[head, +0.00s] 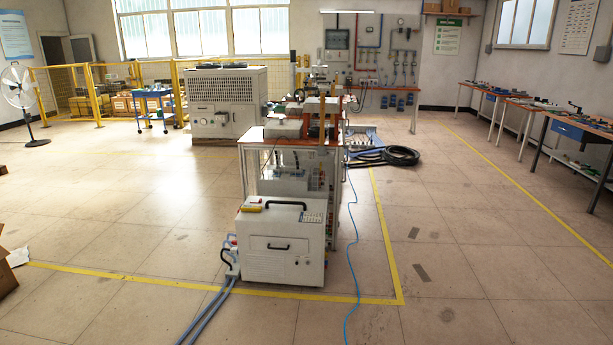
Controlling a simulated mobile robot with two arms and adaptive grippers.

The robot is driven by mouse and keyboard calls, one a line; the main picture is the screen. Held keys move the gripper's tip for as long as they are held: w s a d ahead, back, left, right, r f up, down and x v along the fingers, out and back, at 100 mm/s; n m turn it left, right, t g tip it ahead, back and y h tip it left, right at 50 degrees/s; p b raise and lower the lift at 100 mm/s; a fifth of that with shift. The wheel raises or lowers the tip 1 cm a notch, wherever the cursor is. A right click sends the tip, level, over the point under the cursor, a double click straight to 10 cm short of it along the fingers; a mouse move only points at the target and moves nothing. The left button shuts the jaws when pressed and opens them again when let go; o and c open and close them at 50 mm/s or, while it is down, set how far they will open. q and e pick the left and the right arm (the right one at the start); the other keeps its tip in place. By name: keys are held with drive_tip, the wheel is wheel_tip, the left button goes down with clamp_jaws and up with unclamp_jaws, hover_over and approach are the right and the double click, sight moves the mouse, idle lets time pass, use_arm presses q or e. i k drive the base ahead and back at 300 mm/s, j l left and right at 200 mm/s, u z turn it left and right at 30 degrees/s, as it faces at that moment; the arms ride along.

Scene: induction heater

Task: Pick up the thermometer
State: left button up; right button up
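I cannot make out a thermometer for certain in the head view. A small yellow and red item (251,204) lies on top of a white cabinet (281,256) with black handles, at the left end of its top; it is too small to identify. Behind it stands a workbench (247,165) with an orange-brown top that bears several grey and white devices, too small to tell apart. Neither of my grippers is in view.
Blue hoses (208,312) and a blue cable (354,270) cross the floor by the cabinet. A black hose coil (401,156) lies behind right. Side tables (539,107) line the right wall. A fan (20,95) stands far left. The front floor is mostly clear.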

sight(254, 208)
drive_tip(key=i, duration=2.5)
drive_tip(key=i+u, duration=0.2)
drive_tip(key=i, duration=0.25)
drive_tip(key=i+l+u, duration=0.15)
drive_tip(key=i, duration=0.25)
